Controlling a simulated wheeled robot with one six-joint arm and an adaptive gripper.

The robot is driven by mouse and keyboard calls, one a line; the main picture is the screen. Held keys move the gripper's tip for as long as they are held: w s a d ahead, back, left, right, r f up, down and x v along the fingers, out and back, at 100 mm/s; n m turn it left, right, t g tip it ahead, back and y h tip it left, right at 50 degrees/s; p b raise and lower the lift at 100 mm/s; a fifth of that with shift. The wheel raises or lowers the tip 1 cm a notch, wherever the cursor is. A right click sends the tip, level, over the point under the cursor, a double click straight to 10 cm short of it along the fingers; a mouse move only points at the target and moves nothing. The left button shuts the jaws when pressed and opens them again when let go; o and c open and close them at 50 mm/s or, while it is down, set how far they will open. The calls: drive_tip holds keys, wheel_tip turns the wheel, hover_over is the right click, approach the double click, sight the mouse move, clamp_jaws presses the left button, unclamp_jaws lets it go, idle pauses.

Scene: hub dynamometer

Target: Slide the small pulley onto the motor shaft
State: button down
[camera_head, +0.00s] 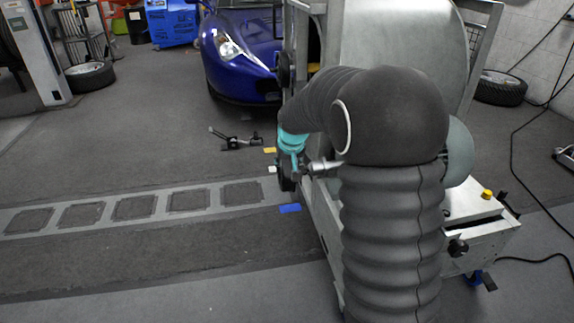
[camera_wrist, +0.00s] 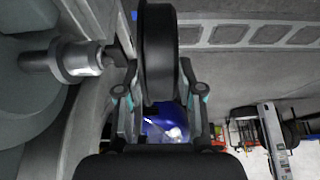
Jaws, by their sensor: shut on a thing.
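My gripper (camera_wrist: 160,84) is shut on the small pulley (camera_wrist: 158,45), a black disc seen edge-on between the fingers in the wrist view. The motor shaft (camera_wrist: 75,60), a stepped silver cylinder, points in from the left of that view. Its tip is close beside the left finger and the pulley's left face; I cannot tell whether they touch. In the head view, my teal-banded gripper (camera_head: 291,148) is partly hidden by my arm. The dark pulley (camera_head: 286,178) shows below it, and the silver shaft (camera_head: 322,167) is just to its right.
The dynamometer's grey frame (camera_head: 325,225) and large drum (camera_head: 400,35) stand close behind and beside my arm. A blue car (camera_head: 240,50) is parked beyond. A small black tool (camera_head: 237,140) lies on the floor. The floor to the left is mostly clear.

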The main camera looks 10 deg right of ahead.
drive_tip(key=shift+d, duration=0.15)
drive_tip(key=shift+d, duration=1.2)
drive_tip(key=shift+d, duration=0.25)
drive_tip(key=shift+d, duration=1.15)
drive_tip(key=shift+d, duration=0.15)
drive_tip(key=shift+d, duration=1.1)
drive_tip(key=shift+d, duration=0.1)
idle(0.3)
drive_tip(key=shift+d+b, duration=0.3)
drive_tip(key=shift+d, duration=0.5)
